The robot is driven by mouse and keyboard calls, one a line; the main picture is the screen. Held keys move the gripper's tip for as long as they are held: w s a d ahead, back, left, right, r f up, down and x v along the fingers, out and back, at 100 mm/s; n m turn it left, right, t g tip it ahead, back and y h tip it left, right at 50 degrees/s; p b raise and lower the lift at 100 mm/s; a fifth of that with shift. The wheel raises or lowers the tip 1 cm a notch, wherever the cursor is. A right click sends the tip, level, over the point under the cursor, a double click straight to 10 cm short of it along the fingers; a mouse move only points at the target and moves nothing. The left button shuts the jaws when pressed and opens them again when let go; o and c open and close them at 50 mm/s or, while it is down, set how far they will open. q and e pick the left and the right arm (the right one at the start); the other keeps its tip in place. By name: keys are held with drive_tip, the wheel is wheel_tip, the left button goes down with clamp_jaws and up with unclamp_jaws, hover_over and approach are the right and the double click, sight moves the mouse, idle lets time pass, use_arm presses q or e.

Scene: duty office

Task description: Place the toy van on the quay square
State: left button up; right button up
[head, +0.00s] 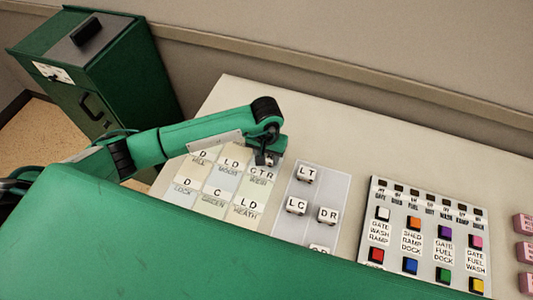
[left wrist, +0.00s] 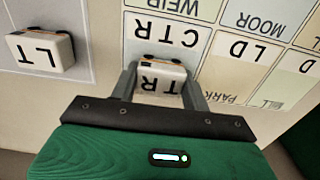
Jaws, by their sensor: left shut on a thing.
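My left gripper (head: 268,158) is shut on a small white block marked TR (left wrist: 160,78), at the upper right of a grid of pale lettered squares (head: 222,182). In the left wrist view the block sits between the two fingers, just below the square lettered CTR. I cannot tell whether the block touches the surface. I can read WEIR, MOOR and PARK on squares, but no quay label. No piece is plainly recognisable as a van. My right gripper is not in view.
Similar white blocks marked LT (head: 306,174), LC (head: 296,206) and DR (head: 328,215) stand on a grey strip. To its right is a panel of coloured buttons (head: 428,232). Pink blocks (head: 523,252) lie at the far right. A green cabinet (head: 100,80) stands at the left.

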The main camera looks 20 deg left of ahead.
sight(267, 155)
use_arm(q)
drive_tip(key=shift+f, duration=0.15)
drive_tip(key=o, duration=0.9)
drive_tip(key=shift+o, duration=0.2)
drive_tip(key=shift+r, duration=0.25)
drive_tip(key=shift+w+r, duration=0.1)
drive_tip(key=shift+r, duration=0.25)
wheel_tip(267, 155, up, 11)
drive_tip(key=b, duration=0.3)
